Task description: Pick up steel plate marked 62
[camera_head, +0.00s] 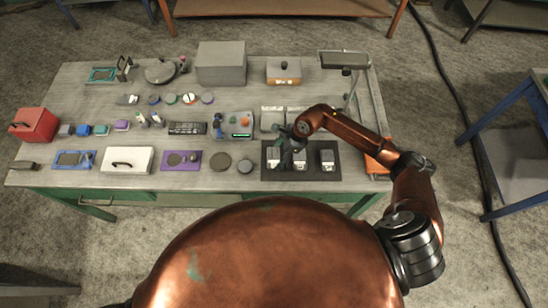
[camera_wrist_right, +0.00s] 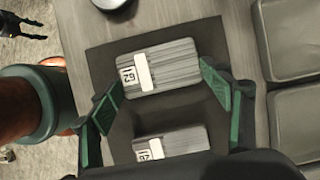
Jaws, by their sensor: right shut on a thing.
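The steel plate marked 62 (camera_wrist_right: 172,65) is a grey ridged block with a white label and strap. It lies over the dark mat (camera_wrist_right: 205,40) in the right wrist view. My right gripper (camera_wrist_right: 164,92) has its green pads at the two ends of this plate and is shut on it. I cannot tell whether the plate is off the mat. In the head view my right gripper (camera_head: 292,150) partly covers the plates on the mat. A second labelled plate (camera_wrist_right: 170,143) lies lower in the wrist view. A dark shape at that view's top left, possibly my left gripper, is unclear.
Two grey trays (camera_wrist_right: 292,40) stand behind the mat. A round grey disc (camera_head: 245,166) lies left of it. A lamp-like stand (camera_head: 345,60) rises at the back right. Several small items cover the bench's left side.

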